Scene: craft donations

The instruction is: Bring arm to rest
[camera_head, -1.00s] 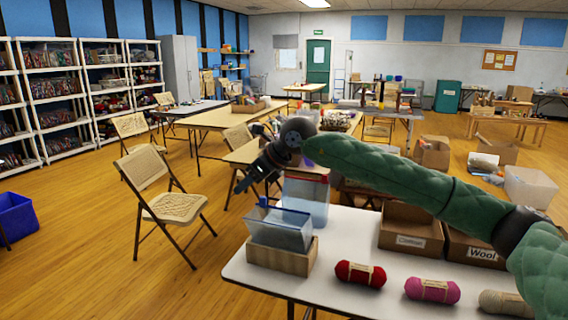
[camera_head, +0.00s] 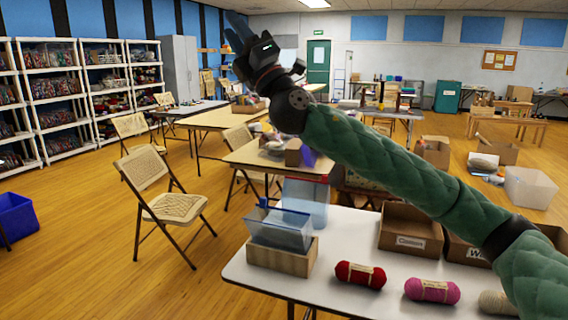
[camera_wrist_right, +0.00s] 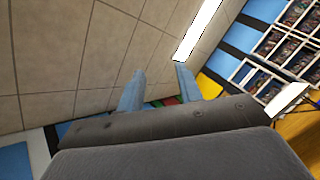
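My right arm, in a green quilted sleeve, crosses the head view from the lower right to the upper left. My right gripper (camera_head: 237,32) is raised high above the tables, pointing up, and touches nothing. In the right wrist view its two bluish fingers (camera_wrist_right: 160,71) stand apart with nothing between them, with ceiling and shelves behind. Below the arm is a white table (camera_head: 330,255). On it lie a red yarn skein (camera_head: 360,274), a pink one (camera_head: 432,290) and a beige one (camera_head: 498,303). My left gripper is not in view.
A clear bin (camera_head: 281,230) sits in a wooden tray (camera_head: 282,260) on the table's left. A labelled cardboard box (camera_head: 410,230) stands behind the skeins, with another partly hidden by my arm. A folding chair (camera_head: 165,205) stands left of the table. Floor at left is mostly clear.

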